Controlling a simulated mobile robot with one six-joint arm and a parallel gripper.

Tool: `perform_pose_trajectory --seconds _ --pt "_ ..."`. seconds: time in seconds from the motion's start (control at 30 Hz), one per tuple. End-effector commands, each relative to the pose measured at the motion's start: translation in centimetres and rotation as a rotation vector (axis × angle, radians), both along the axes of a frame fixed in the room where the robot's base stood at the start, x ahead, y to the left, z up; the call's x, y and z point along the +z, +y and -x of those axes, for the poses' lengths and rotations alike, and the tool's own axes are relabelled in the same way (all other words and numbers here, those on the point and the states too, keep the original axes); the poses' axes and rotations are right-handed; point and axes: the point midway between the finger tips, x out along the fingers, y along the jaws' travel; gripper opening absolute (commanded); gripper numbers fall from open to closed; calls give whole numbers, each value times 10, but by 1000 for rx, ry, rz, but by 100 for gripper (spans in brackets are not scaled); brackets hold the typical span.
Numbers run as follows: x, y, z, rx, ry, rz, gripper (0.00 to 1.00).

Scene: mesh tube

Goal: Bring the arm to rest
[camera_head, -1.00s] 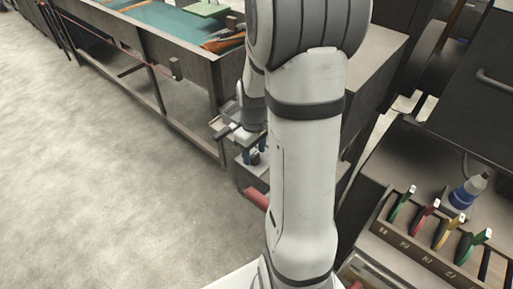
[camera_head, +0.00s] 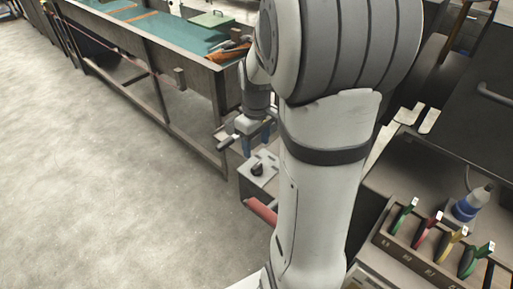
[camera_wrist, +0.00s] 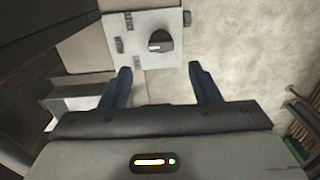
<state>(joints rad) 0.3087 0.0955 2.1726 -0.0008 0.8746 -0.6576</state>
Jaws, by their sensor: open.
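My arm stands large in the middle of the head view, with its upper part bent over to the left. My gripper (camera_wrist: 160,82) shows in the wrist view with its two blue-grey fingers wide apart and nothing between them. Beyond the fingertips in the wrist view is a light grey box with a dark round knob (camera_wrist: 160,41). The knob also shows in the head view (camera_head: 257,168). The fingers appear apart from the box.
A long workbench with a green top (camera_head: 150,25) runs along the upper left. A wooden rack (camera_head: 425,245) with several coloured-handled tools and a blue-and-white bottle (camera_head: 470,204) stand at the right. A red bar (camera_head: 260,210) lies beside my arm. The pale floor (camera_head: 110,190) at left is clear.

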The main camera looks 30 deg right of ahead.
Motion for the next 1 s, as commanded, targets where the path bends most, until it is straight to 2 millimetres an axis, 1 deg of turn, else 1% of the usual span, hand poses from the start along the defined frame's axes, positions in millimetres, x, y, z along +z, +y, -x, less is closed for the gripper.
perform_pose_trajectory --seconds 0.43,0.57,0.67,0.8,0.9,1.0 --pt "0 0 0 -1 0 0 56" --pt "8 10 6 -18 -16 5 56" --pt "23 29 19 -57 -47 11 56" --pt "45 64 50 -144 -108 11 56" --pt "56 85 74 -209 -150 2 56" --pt "62 100 95 -266 -184 -11 56"
